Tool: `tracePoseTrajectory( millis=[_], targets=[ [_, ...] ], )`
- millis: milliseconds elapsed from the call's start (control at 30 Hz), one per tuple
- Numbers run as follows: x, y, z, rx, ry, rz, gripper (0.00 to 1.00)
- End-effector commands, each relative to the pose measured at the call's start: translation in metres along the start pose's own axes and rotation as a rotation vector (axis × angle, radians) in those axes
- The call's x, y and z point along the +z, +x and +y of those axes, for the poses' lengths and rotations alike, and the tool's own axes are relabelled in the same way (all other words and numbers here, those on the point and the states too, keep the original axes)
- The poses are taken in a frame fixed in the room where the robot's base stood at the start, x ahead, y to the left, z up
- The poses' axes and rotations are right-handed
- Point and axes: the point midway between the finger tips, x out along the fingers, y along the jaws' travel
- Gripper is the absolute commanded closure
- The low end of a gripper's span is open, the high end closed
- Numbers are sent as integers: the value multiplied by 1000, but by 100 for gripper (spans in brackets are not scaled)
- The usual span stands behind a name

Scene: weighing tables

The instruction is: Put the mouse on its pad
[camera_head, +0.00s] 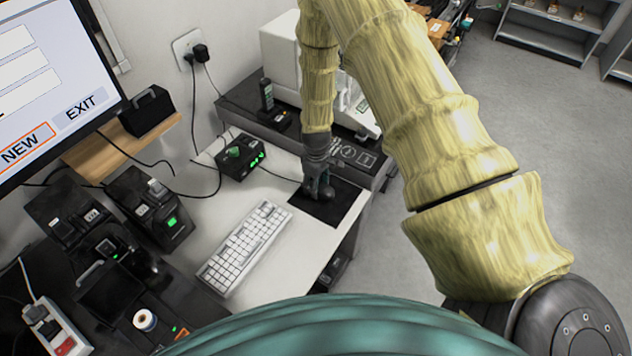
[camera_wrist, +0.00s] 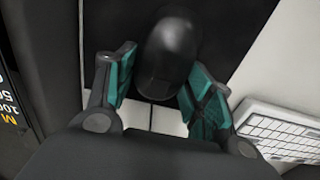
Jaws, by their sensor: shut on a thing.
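The black mouse (camera_wrist: 168,50) is between the two teal-padded fingers of my gripper (camera_wrist: 160,90) in the wrist view. The fingers are shut on its sides. The square black pad (camera_head: 336,207) lies on the white desk; its dark surface also fills the area behind the mouse in the wrist view (camera_wrist: 228,35). In the head view my gripper (camera_head: 318,188) points down over the upper left part of the pad. The mouse (camera_head: 326,192) shows there only as a small dark shape. I cannot tell whether it touches the pad.
A white keyboard (camera_head: 243,247) lies left of the pad. A black box with green lights (camera_head: 240,155) stands behind it. A dark scale-like unit (camera_head: 352,153) borders the pad's far side. The desk's right edge is close to the pad. Several black devices and a monitor (camera_head: 50,75) are at left.

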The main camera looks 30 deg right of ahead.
Motion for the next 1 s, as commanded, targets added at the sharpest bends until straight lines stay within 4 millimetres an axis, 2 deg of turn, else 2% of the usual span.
tracePoseTrajectory(
  millis=[367, 400, 500, 1000],
  targets=[
    [-1, 4, 0, 1, 0, 1, 73],
    [-1, 4, 0, 1, 0, 1, 46],
    [-1, 3, 0, 1, 0, 1, 27],
    [-1, -3, 0, 1, -1, 2, 26]
  ],
)
